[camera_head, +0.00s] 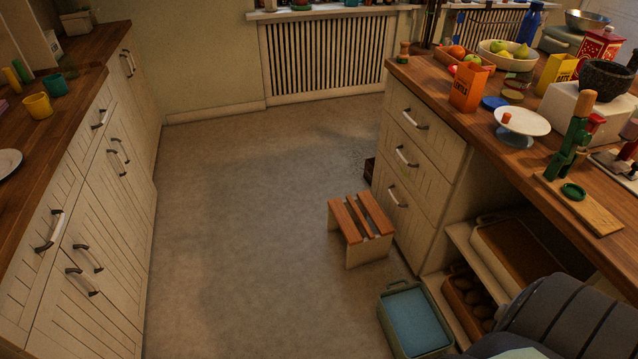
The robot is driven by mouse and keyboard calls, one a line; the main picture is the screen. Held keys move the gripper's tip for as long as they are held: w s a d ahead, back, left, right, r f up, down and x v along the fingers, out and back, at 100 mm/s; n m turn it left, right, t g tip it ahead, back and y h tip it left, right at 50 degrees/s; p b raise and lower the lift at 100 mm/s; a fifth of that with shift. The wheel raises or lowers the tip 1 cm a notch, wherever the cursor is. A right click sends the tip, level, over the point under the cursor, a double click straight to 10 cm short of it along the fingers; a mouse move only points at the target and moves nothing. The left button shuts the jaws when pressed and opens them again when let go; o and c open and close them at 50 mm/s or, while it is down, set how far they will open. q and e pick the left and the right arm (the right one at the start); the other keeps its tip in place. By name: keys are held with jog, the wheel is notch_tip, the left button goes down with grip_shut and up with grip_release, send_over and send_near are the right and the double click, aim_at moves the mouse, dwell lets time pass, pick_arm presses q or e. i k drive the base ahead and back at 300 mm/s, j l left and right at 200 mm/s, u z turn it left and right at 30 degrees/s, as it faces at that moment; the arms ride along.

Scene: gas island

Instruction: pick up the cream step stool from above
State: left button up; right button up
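The step stool (367,249) stands upright on the grey floor near the middle of the camera_head view. It has cream sides and brown wooden slats on top, with a narrow gap between the slats. Its right side is close to the drawer front of the island; I cannot tell if they touch. Neither of my grippers shows in this view. Nothing covers the top of the stool.
The island (415,178) with drawers and open shelves runs along the right. A green bin with a blue inside (415,322) stands on the floor in front of the stool. Cabinets (95,240) line the left. The floor (240,230) left of the stool is clear.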

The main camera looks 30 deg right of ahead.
aim_at(344, 214)
jog(key=i+z, duration=0.2)
jog(key=i, duration=0.3)
jog(key=i+z, duration=0.2)
jog(key=i, duration=0.3)
jog(key=i+j+z, duration=0.1)
jog(key=i+z, duration=0.15)
jog(key=i, duration=0.2)
jog(key=i+j+z, duration=0.2)
jog(key=i, duration=0.3)
